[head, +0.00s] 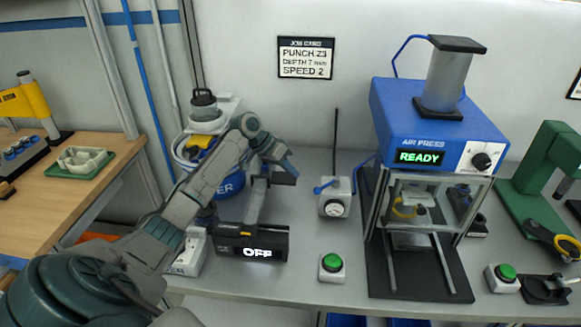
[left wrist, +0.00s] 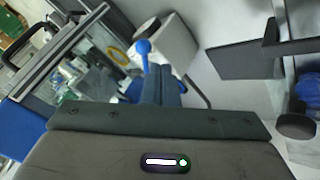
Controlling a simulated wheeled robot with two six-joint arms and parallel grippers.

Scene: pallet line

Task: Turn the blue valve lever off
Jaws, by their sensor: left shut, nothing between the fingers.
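The blue valve lever (head: 325,187) sits on top of a small light-grey valve box with a round gauge (head: 335,208), left of the air press. The lever sticks out to the left, across the hose line. In the left wrist view the lever (left wrist: 143,50) shows its round blue end just beyond my fingers. My left gripper (head: 289,169) is shut and empty, to the left of and a little above the lever in the head view. Its fingers (left wrist: 161,84) partly cover the lever's lower part in the wrist view; I cannot tell whether they touch it. My right gripper is not in view.
The blue air press (head: 435,125), reading READY, stands right of the valve. A black device (head: 252,243) reading OFF and a blue bucket (head: 229,187) are near my left arm. A green button box (head: 332,267) stands in front. Bare bench lies between them.

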